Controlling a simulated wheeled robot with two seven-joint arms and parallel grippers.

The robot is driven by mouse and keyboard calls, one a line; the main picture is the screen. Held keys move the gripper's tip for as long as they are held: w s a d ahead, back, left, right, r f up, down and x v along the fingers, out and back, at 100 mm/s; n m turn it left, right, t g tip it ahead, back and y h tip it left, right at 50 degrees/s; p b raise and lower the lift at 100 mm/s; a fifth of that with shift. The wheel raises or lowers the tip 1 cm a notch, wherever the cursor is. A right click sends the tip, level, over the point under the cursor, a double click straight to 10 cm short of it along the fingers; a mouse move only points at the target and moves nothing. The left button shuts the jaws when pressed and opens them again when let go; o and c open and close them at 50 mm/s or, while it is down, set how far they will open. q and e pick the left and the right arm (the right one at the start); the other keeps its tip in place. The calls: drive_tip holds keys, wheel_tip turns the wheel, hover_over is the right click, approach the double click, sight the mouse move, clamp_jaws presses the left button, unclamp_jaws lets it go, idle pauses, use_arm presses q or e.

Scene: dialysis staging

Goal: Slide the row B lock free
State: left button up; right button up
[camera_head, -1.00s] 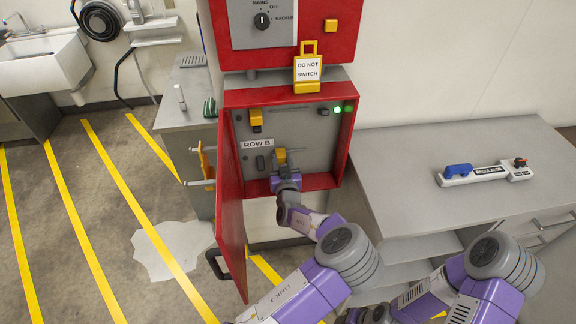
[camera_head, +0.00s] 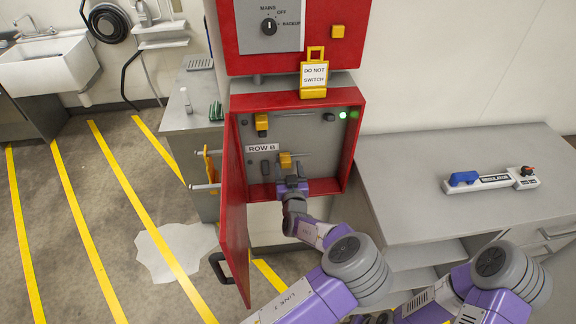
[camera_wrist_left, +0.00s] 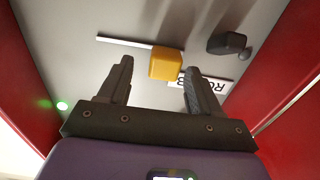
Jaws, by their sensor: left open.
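The row B lock is a small yellow block (camera_head: 285,160) on a thin horizontal bar inside the open red cabinet, right of the ROW B label (camera_head: 263,148). My left gripper (camera_head: 291,180) is inside the cabinet, just below and in front of the lock. In the left wrist view the fingers (camera_wrist_left: 158,75) are open, and the yellow lock (camera_wrist_left: 166,64) shows between and just beyond their tips. I see no finger closed on it. A dark knob (camera_wrist_left: 228,43) sits beside the bar there. My right gripper is out of view.
The red door (camera_head: 234,215) hangs open on the left. A DO NOT SWITCH tag (camera_head: 314,76) hangs above.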

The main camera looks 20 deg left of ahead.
use_arm(q)
drive_tip(key=v, duration=0.6)
drive_tip(key=shift+r, duration=0.1)
idle(0.3)
